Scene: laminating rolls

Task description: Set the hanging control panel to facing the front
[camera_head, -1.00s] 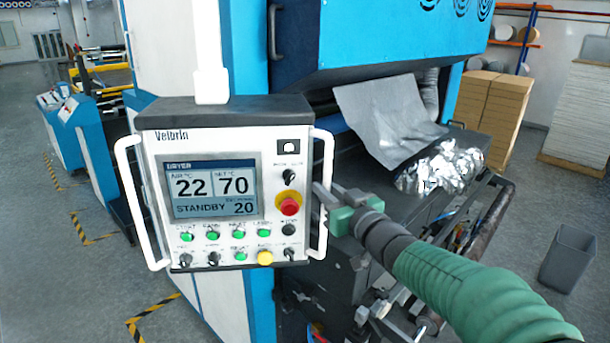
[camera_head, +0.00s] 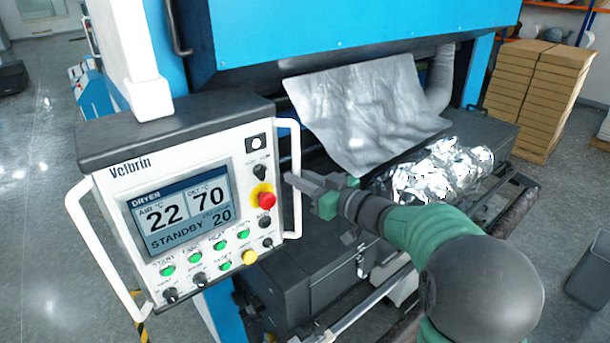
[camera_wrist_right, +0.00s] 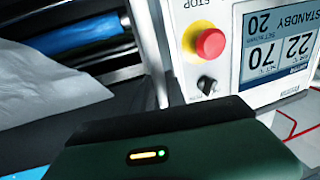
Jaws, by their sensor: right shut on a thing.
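The hanging control panel (camera_head: 190,200) is a white box with a dark top, hanging from a white post (camera_head: 138,60) at the left of the head view. Its face, with screen and buttons, shows at a slant, left side nearer the camera and right side farther. White handles flank it, left (camera_head: 105,255) and right (camera_head: 293,150). My right gripper (camera_head: 296,184) is shut on the right handle, beside the red stop button (camera_head: 266,200). The right wrist view shows the panel upside down (camera_wrist_right: 215,15) and that handle (camera_wrist_right: 150,45); the fingertips are hidden there. My left gripper is out of view.
A blue machine (camera_head: 350,35) stands behind the panel, with a grey sheet (camera_head: 365,110) and crumpled foil (camera_head: 440,170) on its dark bed. Stacked boxes (camera_head: 535,95) are at the back right. Open grey floor (camera_head: 40,200) lies to the left.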

